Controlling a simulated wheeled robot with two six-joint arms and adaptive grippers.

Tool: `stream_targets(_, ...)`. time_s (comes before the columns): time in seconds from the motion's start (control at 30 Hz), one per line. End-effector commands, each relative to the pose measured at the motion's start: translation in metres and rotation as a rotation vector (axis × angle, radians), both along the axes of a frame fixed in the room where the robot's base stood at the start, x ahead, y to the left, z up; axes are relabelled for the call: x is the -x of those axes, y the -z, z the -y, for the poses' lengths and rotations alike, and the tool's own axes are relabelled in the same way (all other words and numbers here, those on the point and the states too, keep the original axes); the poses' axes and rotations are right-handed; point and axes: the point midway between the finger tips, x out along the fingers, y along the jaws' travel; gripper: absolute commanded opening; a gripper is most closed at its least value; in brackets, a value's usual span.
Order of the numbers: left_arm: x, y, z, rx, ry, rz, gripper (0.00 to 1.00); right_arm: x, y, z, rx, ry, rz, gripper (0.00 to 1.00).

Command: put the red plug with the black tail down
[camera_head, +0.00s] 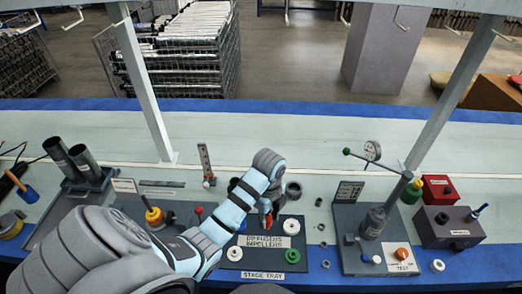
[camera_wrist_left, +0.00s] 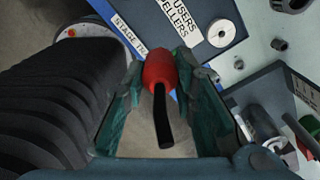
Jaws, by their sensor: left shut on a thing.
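The red plug (camera_wrist_left: 158,68) with its black tail (camera_wrist_left: 163,118) is between the two green fingers of my left gripper (camera_wrist_left: 165,85) in the left wrist view. The gripper is shut on the red body, and the tail points toward the camera. In the head view my left gripper (camera_head: 265,220) hangs over the dark stage tray (camera_head: 263,264), with a bit of red showing at its tips. I cannot tell how far the plug is above the tray. My right gripper is not in view.
White rings (camera_head: 291,226) lie on the tray around its label. Loose dark rings (camera_head: 293,190) lie behind the tray. The pale bench strip (camera_head: 260,135) at the back is clear.

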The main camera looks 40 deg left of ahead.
Motion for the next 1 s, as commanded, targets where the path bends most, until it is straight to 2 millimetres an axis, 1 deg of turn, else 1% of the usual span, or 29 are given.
stream_targets(0.03, 0.008, -0.001, -0.001, -0.003, 0.025, -0.002, 0.0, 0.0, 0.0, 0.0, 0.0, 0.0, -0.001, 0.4)
stream_targets(0.07, 0.012, 0.002, -0.001, -0.004, 0.035, -0.003, 0.0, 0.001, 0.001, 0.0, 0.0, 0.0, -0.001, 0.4)
stream_targets(0.13, 0.015, 0.018, -0.001, -0.003, 0.044, -0.005, 0.0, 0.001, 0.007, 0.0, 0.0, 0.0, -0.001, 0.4)
stream_targets(0.17, 0.015, 0.028, -0.001, -0.003, 0.044, -0.006, 0.0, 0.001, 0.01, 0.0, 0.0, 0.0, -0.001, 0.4)
stream_targets(0.27, 0.015, 0.07, -0.001, -0.003, 0.041, -0.007, 0.0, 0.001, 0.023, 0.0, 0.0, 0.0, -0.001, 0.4)
stream_targets(0.3, 0.015, 0.086, -0.001, -0.002, 0.041, -0.006, 0.0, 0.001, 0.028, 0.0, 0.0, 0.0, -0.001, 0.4)
stream_targets(0.4, 0.014, 0.124, -0.002, -0.004, 0.04, -0.004, 0.0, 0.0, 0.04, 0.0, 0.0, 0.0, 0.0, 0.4)
stream_targets(0.5, 0.013, 0.148, -0.001, -0.004, 0.041, -0.002, 0.0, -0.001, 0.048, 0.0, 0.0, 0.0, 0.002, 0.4)
stream_targets(0.63, 0.013, 0.165, -0.001, -0.004, 0.04, 0.0, 0.0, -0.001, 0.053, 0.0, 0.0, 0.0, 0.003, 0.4)
stream_targets(0.7, 0.013, 0.18, -0.001, -0.004, 0.04, 0.0, 0.0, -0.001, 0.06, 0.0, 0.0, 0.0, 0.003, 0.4)
stream_targets(0.8, 0.013, 0.195, -0.002, -0.005, 0.04, 0.0, 0.0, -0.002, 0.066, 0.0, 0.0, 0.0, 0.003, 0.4)
stream_targets(1.0, 0.012, 0.194, -0.002, -0.005, 0.04, 0.003, 0.0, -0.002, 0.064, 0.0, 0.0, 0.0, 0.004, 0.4)
